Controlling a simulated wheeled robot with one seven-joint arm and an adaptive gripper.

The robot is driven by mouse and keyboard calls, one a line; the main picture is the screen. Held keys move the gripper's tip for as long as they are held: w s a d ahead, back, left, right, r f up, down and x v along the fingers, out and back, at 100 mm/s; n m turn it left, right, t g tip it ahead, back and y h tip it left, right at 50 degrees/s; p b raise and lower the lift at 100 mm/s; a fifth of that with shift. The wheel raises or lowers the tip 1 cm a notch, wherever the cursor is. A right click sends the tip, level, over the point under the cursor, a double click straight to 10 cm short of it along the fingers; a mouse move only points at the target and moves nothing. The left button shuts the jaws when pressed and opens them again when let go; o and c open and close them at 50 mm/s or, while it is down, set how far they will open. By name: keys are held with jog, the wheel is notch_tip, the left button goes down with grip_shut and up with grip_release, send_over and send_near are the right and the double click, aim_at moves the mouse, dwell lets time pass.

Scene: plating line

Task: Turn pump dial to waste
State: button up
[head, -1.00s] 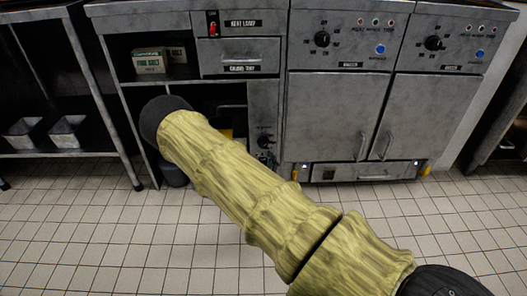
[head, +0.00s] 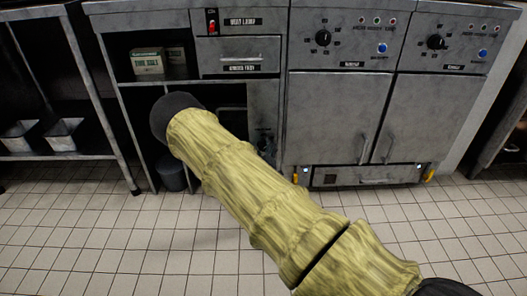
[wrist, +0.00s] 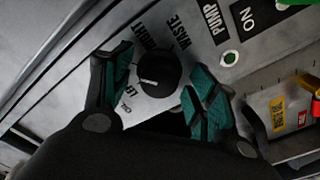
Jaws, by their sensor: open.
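The pump dial is a round black knob (wrist: 157,72) on a grey panel in the wrist view, with labels OFF, LEFT, RIGHT and WASTE around it. Its white mark is on the left side of the knob, towards the LEFT label, not WASTE. My gripper (wrist: 160,62) is open, with one teal-padded finger on each side of the dial. I cannot tell whether either pad touches it. In the head view a dark knob (head: 265,146) shows on the narrow panel beside my arm; my gripper is hidden there.
In the head view, a grey bin (head: 172,172) stands under the counter; the tiled floor is clear.

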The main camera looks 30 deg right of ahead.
jog(key=c, duration=1.1)
jog(key=shift+o, duration=0.2)
jog(key=shift+r+p, duration=0.15)
jog(key=shift+p, duration=0.3)
jog(key=m+p, duration=0.3)
jog(key=shift+r, duration=0.1)
jog(key=m+p, duration=0.4)
jog(key=m, duration=0.2)
jog(key=shift+p, duration=0.35)
jog(key=m+p, duration=0.2)
jog(key=m, duration=0.4)
jog(key=shift+a+f+m+p, duration=0.15)
jog(key=shift+m+p, duration=0.45)
jog(key=shift+m, duration=1.8)
jog(key=shift+w, duration=0.1)
